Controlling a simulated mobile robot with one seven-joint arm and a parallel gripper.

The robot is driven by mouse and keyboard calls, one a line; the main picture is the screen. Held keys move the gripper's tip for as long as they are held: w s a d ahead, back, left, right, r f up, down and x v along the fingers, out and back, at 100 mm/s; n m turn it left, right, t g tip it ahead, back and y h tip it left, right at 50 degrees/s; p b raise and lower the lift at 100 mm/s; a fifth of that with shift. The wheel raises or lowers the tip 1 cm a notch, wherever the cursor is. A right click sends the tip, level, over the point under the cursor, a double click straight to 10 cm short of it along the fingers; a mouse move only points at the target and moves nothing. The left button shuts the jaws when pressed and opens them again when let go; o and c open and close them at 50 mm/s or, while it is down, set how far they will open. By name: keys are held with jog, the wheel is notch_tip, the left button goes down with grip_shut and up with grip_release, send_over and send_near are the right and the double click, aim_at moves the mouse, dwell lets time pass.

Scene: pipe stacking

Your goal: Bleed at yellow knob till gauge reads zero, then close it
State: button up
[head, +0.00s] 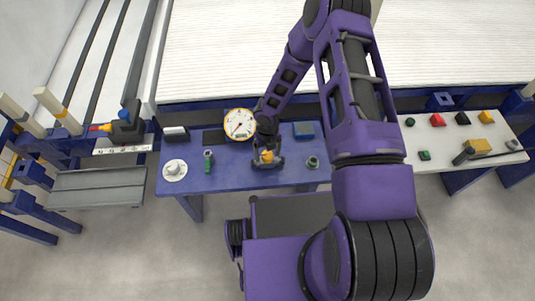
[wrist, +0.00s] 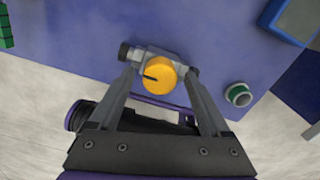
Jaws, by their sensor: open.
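The yellow knob (wrist: 160,75) sits on a grey valve body with dark end fittings, on the blue table. A dark line marks its face. In the head view the yellow knob (head: 267,156) shows just below the wrist. The gauge (head: 239,124) is a white dial with a yellow rim and a dark needle, standing left of my arm; the needle points toward the lower left and its numbers are too small to read. My gripper (wrist: 160,88) is open, with one finger on each side of the knob; I cannot tell whether they touch it.
A green-banded ring (wrist: 238,94) lies right of the valve. A blue box (head: 304,130) stands behind it. A green-topped tool (head: 208,162) and a white round fixture (head: 175,170) stand to the left. A white table (head: 425,140) with several coloured blocks is at right.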

jog(key=shift+f, duration=0.2)
jog(key=shift+c, duration=0.2)
grip_shut()
